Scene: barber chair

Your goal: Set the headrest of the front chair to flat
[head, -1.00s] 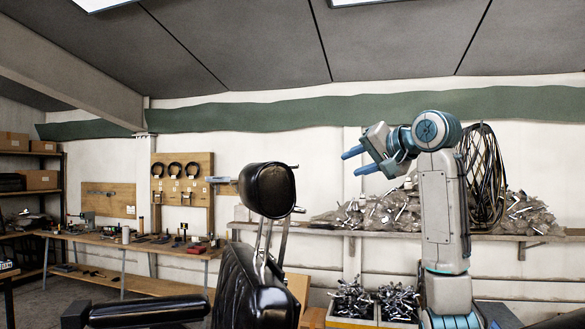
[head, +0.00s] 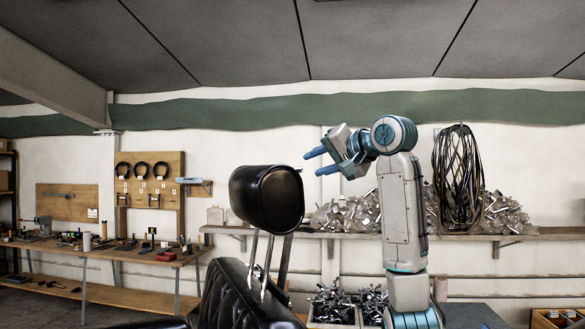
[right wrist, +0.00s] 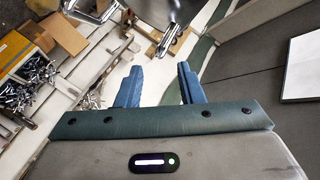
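The black padded headrest (head: 267,198) of the front chair stands up on two metal posts (head: 262,262) above the black leather backrest (head: 230,298) in the head view. My right gripper (head: 320,162) is up and to the right of the headrest, apart from it, with its blue fingers pointing left. In the right wrist view the fingers of this gripper (right wrist: 160,85) are spread with nothing between them. I cannot make out the headrest for sure in the right wrist view. My left gripper is in neither view.
A workbench (head: 100,250) with tools is at the left. The space above the headrest looks clear.

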